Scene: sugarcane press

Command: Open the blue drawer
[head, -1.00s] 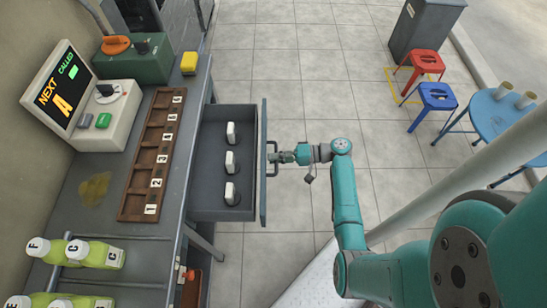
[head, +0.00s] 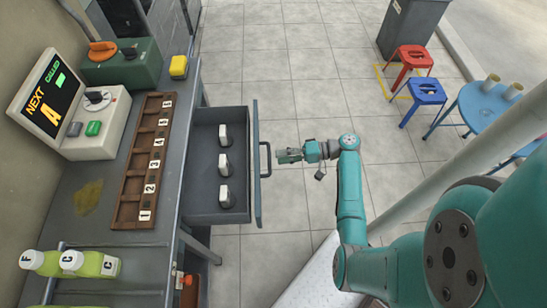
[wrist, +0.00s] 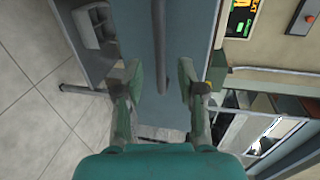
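The blue-grey drawer (head: 256,190) stands pulled out from the counter, its inside showing, with three white blocks (head: 224,163) in it. Its dark bar handle (head: 267,160) is on the outer face of the front panel. The panel also shows in the wrist view (wrist: 183,25), with the handle (wrist: 161,45) running down the middle. My gripper (head: 279,156) is just right of the handle, with a small gap to it. In the wrist view my gripper (wrist: 160,78) has its two fingers spread wide, with nothing held between them.
The counter (head: 85,200) carries a number display (head: 48,95), a wooden numbered rack (head: 132,180) and yellow-green bottles (head: 90,263). Red (head: 412,57) and blue (head: 427,91) stools and a blue table (head: 485,105) stand at right.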

